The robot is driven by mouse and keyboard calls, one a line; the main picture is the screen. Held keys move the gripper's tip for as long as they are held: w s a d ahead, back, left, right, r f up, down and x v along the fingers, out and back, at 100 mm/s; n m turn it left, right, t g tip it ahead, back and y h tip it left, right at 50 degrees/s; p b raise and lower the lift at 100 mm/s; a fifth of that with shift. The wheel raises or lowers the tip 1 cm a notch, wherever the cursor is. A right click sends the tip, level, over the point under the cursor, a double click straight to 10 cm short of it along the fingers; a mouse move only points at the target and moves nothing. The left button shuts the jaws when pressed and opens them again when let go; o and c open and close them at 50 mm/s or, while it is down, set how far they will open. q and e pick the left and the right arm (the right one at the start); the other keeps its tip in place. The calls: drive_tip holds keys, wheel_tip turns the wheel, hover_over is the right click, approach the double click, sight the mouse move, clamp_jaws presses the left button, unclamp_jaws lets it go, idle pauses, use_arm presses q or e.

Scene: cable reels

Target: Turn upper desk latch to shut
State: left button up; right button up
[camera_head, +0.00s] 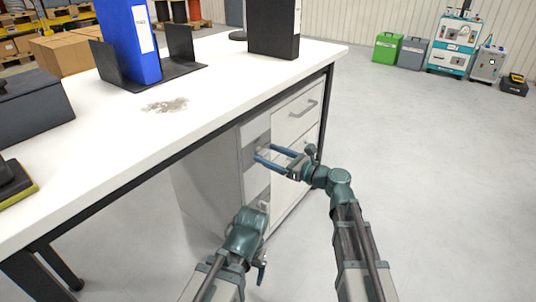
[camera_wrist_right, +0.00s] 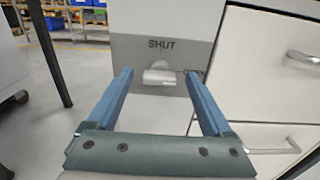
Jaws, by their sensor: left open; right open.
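The upper desk latch, a small pale knob (camera_wrist_right: 159,74), sits on a grey plate on the cabinet's side strip, under the printed word SHUT. Its exact turn angle is hard to tell. My right gripper (camera_wrist_right: 160,80) is open, with one blue finger on each side of the latch in the picture; I cannot tell whether either touches it. In the head view the right gripper (camera_head: 261,153) points left at the cabinet front, and its fingers cover much of the latch area. My left gripper (camera_head: 260,212) is lower, near the lower cabinet front, its fingers mostly hidden by its own wrist.
The white desk (camera_head: 215,95) carries a blue binder (camera_head: 140,45), a black binder (camera_head: 273,28) and a dark box (camera_head: 30,105). Drawers with bar handles (camera_wrist_right: 303,57) lie right of the latch strip.

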drive_tip(key=shift+w+a, duration=0.3)
drive_tip(key=shift+a, duration=0.15)
clamp_jaws()
